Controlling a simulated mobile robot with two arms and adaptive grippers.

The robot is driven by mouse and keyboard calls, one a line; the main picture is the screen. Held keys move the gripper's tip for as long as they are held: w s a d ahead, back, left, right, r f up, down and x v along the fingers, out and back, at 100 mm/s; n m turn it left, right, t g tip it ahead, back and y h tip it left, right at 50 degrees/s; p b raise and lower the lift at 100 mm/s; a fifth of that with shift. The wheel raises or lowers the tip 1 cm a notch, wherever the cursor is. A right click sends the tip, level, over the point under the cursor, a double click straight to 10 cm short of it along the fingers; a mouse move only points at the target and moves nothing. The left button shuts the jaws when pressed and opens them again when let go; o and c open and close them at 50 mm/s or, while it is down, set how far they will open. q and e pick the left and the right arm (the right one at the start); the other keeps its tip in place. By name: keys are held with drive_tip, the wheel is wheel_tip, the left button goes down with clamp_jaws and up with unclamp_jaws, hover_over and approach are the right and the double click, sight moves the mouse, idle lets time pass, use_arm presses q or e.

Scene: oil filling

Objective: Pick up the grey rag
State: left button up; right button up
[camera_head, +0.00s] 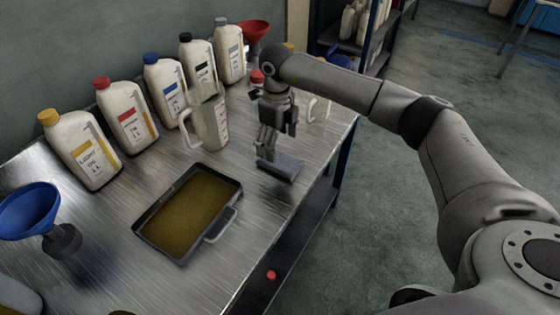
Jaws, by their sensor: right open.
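The grey rag (284,167) lies folded and flat on the metal table, right of the oil tray and near the table's right edge. My right gripper (266,150) points down at the rag's left end, with its fingertips right over or at it. Whether the fingers touch the cloth cannot be told. The gripper is open, and the rag lies on the table. My left gripper does not show.
A black tray (236,214) of brown oil sits left of the rag. A clear measuring jug (209,124) stands behind it. Several oil bottles (125,115) line the wall. A blue funnel (30,209) is at left. Another jug (319,108) stands behind my right gripper.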

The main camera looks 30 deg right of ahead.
sight(280, 163)
drive_tip(key=f, duration=0.2)
drive_tip(key=f+p, duration=0.1)
drive_tip(key=shift+s+a+f, duration=0.3)
drive_tip(key=shift+a+f, duration=0.05)
drive_tip(key=shift+f, duration=0.6)
drive_tip(key=c, duration=1)
drive_tip(key=shift+r, duration=0.15)
